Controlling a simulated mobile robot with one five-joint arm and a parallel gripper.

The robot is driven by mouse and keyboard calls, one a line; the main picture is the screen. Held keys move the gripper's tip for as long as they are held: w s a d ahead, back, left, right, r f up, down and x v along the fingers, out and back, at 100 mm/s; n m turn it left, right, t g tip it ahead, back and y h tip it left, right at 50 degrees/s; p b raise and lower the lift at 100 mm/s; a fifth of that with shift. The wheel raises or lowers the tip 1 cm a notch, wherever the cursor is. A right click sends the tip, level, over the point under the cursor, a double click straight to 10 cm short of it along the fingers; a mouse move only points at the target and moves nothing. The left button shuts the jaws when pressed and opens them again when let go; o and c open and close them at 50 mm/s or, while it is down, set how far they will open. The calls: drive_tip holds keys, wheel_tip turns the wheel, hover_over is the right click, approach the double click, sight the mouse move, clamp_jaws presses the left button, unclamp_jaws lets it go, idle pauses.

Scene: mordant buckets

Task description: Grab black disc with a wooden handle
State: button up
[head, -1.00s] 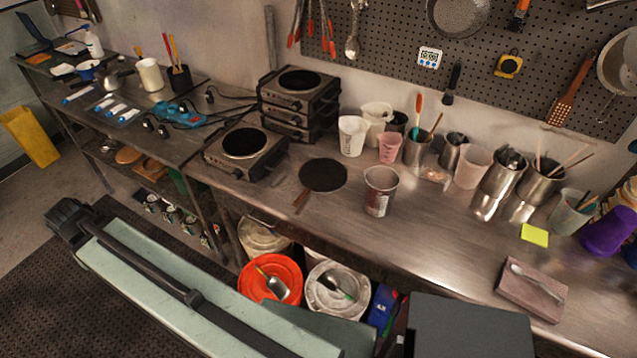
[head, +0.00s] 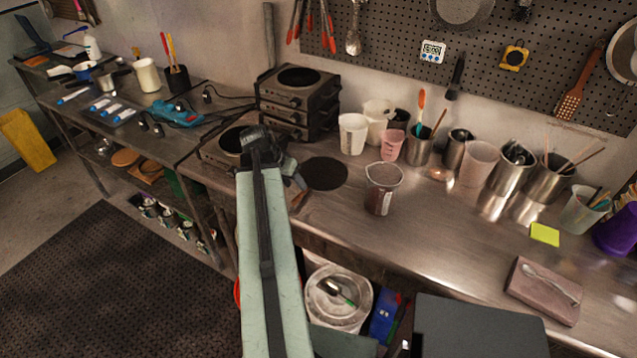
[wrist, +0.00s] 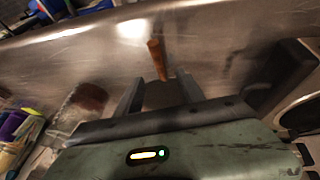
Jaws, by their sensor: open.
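The black disc (head: 326,173) lies flat on the steel bench, right of the front hot plate. Its wooden handle (head: 299,199) points toward the bench's front edge and is partly hidden by my arm. My gripper (head: 294,175) is at the disc's left side in the head view. In the wrist view, my gripper (wrist: 160,88) is open, with a finger on each side. The wooden handle (wrist: 156,60) shows just beyond the gap, roughly in line with it. A dark surface, likely the disc, fills the gap. I cannot tell whether the fingers touch it.
A stained clear cup (head: 384,188) stands close right of the disc. The front hot plate (head: 232,142) is close on the left, partly behind my arm. Stacked hot plates (head: 298,98) and several cups stand behind.

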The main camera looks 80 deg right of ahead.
sight(300, 193)
drive_tip(key=b+x, duration=0.5)
drive_tip(key=x, duration=0.1)
drive_tip(key=shift+w+a+f, duration=0.15)
drive_tip(key=shift+f, duration=0.05)
drive_tip(key=shift+r, duration=0.2)
clamp_jaws()
idle(1.0)
